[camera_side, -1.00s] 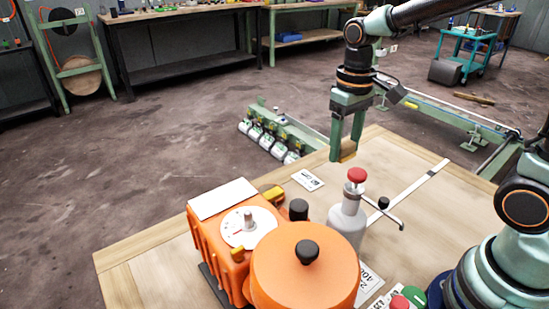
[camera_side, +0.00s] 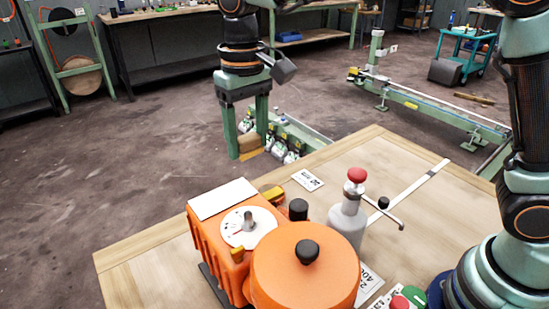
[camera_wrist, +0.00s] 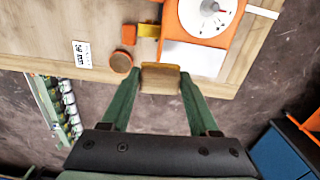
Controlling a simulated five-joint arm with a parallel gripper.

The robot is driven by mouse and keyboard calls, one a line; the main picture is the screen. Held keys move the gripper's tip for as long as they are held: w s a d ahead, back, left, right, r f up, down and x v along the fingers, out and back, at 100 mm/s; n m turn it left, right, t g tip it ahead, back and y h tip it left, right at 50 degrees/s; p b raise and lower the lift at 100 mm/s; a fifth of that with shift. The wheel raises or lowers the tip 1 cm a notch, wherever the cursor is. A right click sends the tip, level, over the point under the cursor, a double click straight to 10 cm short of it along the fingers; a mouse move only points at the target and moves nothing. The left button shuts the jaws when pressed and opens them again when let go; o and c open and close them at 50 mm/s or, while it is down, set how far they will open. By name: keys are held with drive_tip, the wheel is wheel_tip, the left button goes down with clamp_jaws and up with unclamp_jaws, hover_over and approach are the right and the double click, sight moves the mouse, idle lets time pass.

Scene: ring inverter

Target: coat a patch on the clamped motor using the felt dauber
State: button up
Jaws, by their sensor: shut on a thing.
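My gripper (camera_side: 247,148) is shut on a tan block with a yellow lower edge (camera_side: 251,143), which I take for the felt dauber. The dauber also shows between the fingertips in the wrist view (camera_wrist: 160,78). It is raised and appears beyond the table's far edge in the side view. An orange ribbed housing (camera_side: 205,243), probably the clamped motor, stands on the wooden table (camera_side: 150,252). It carries a white plate (camera_side: 222,198) and a round white dial (camera_side: 238,236).
A round orange pot (camera_side: 280,275) with a black knob stands against the housing. A grey bottle with a red cap (camera_side: 347,218) stands right of it. A printed card (camera_side: 308,180) lies on the table. A round brown disc (camera_wrist: 121,62) shows near the dauber in the wrist view.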

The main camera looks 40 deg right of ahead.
hover_over(253, 185)
drive_tip(key=shift+w+a+f, duration=0.1)
drive_tip(key=shift+f, duration=1.3)
drive_tip(key=shift+w+f, duration=0.1)
drive_tip(key=shift+f, duration=1.25)
drive_tip(key=shift+a+f, duration=0.4)
drive_tip(key=shift+f, duration=0.3)
drive_tip(key=shift+c, duration=0.6)
drive_tip(key=shift+a, duration=5.65)
drive_tip(key=shift+d, duration=5.9)
drive_tip(key=shift+s+d, duration=0.2)
drive_tip(key=shift+s+a+f, duration=0.1)
drive_tip(key=shift+a, duration=5.95)
drive_tip(key=shift+d, duration=6.05)
drive_tip(key=shift+a+r, duration=0.1)
drive_tip(key=shift+r, duration=4)
